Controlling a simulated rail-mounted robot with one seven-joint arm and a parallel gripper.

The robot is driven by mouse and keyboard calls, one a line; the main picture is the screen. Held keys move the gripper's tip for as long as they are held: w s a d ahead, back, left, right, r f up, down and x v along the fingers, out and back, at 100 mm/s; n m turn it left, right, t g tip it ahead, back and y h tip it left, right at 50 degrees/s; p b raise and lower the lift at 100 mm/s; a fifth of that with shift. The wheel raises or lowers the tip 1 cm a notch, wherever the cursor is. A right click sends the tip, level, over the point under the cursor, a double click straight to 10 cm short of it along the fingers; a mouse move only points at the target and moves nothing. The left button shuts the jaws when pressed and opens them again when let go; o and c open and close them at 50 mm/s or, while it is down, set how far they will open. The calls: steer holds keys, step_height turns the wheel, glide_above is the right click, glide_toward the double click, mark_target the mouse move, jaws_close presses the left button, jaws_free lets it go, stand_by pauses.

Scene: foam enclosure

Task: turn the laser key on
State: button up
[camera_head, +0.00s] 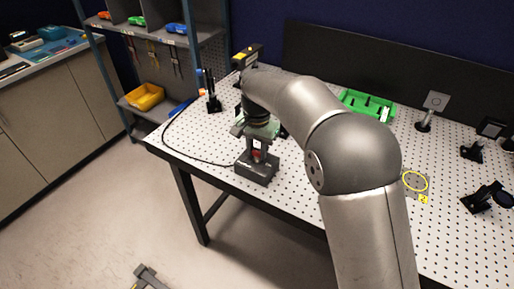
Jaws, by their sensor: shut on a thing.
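A dark grey box (257,172), which looks like the laser's key unit, sits at the front left edge of the perforated table. My gripper (257,153) points down at the top of this box, and its fingers are shut on a small red part there, which looks like the laser key (256,155). The key is mostly hidden between the fingers, so its turn angle cannot be told. A black cable runs from the box's left side along the table edge.
The perforated table (215,138) is clear just left of the box. A shelf rack (150,60) stands behind left.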

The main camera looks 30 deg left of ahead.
mark_target(257, 151)
steer(key=shift+r, duration=0.1)
stand_by(0.3)
steer(key=o, duration=1)
step_height(257, 151, up, 17)
steer(key=shift+r, duration=0.2)
